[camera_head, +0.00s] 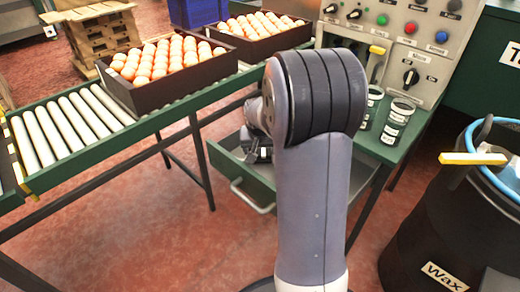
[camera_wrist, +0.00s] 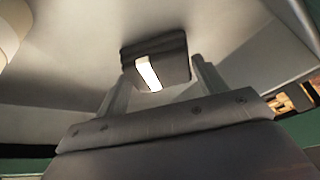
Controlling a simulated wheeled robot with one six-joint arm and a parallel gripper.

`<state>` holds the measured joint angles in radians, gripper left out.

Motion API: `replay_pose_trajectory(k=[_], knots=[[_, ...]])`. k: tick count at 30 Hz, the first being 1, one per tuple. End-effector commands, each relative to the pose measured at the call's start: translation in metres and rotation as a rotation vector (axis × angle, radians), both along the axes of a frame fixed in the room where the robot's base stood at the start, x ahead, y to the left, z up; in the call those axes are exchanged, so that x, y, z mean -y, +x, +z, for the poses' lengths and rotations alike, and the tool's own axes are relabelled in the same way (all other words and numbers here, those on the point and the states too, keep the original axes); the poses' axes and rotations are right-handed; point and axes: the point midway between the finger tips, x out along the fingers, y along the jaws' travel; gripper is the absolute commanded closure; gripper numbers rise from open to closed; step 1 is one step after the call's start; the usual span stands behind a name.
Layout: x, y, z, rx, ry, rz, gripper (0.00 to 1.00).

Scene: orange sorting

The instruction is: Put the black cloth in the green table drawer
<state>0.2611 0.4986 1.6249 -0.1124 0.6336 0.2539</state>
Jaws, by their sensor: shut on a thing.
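The green table drawer (camera_head: 238,178) is pulled open below the green table, its front and handle facing the lower left. My gripper (camera_head: 258,150) is at the open drawer, largely hidden behind my arm. In the wrist view, the two fingers of my gripper (camera_wrist: 158,74) are shut on a small dark folded thing with a white strip, which I take to be the black cloth (camera_wrist: 176,48). Pale grey drawer surfaces surround it in that view. I cannot tell whether the cloth touches the drawer's bottom.
Two dark crates of oranges (camera_head: 125,92) stand on the roller conveyor (camera_head: 62,128) at left and back. Black cups (camera_head: 397,122) and a control panel (camera_head: 400,45) are on the green table. A black wax barrel (camera_head: 430,235) stands at right.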

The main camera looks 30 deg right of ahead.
Motion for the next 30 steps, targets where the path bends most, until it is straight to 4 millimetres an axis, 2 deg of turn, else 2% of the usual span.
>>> replay_pose_trajectory(k=[2, 3, 10, 20, 23, 30], knots=[[0.000, 0.000, -0.004, 0.000, 0.000, 0.000, 0.59], [0.000, 0.000, -0.003, 0.000, 0.000, 0.000, 0.30], [0.000, 0.000, -0.003, 0.000, 0.000, 0.000, 0.11], [0.000, 0.000, 0.003, 0.000, 0.000, 0.000, 0.11], [-0.002, -0.004, 0.018, 0.003, 0.000, 0.000, 0.11], [-0.011, -0.023, 0.067, 0.004, -0.001, 0.000, 0.11]])
